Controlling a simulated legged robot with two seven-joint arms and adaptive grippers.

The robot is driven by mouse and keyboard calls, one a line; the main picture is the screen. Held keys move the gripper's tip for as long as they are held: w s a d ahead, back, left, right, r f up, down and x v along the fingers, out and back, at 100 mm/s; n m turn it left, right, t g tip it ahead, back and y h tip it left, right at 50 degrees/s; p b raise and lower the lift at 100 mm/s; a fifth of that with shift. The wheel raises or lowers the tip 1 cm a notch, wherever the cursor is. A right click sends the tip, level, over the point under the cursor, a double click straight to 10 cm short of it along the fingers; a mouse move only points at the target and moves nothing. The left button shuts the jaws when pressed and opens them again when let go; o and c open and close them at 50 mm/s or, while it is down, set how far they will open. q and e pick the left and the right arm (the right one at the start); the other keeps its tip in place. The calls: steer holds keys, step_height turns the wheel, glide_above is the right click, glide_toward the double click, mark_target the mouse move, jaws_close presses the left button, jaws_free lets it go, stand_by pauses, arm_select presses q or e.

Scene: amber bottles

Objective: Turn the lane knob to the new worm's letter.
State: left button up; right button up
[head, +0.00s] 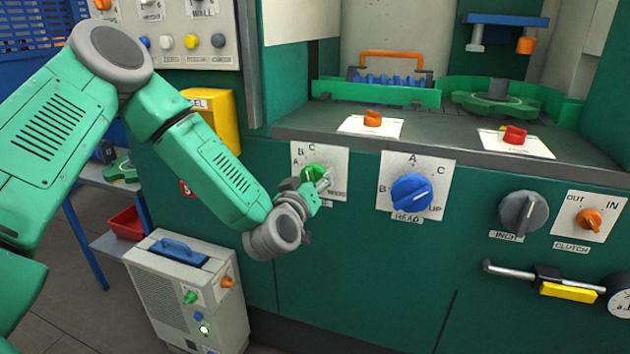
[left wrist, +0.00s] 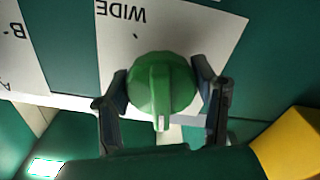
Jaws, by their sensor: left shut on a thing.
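The green knob (head: 313,172) sits on a white plate (head: 337,160) on the machine's front. The plate carries A, B and C; its lower label is mostly hidden by my gripper. My left gripper (head: 316,184) is at this knob, coming from below left. In the left wrist view the green knob (left wrist: 162,88) is between the two fingers of my left gripper (left wrist: 163,78), which are shut on it. The word WIDE shows upside down on its plate (left wrist: 190,30). The knob's white-tipped ridge points down there; I cannot tell which letter it meets. My right gripper is not in view.
A blue HEAD knob (head: 411,192) is just right. A grey INCH knob (head: 523,212) and orange CLUTCH knob (head: 589,220) are farther right. Orange (head: 372,118) and red (head: 514,134) knobs sit on the ledge above. A grey box (head: 188,290) stands below left.

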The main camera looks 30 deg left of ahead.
arm_select(q)
steer(key=shift+a, duration=0.1)
steer(key=o, duration=1.2)
steer(key=v, duration=1.2)
steer(key=shift+f, duration=0.1)
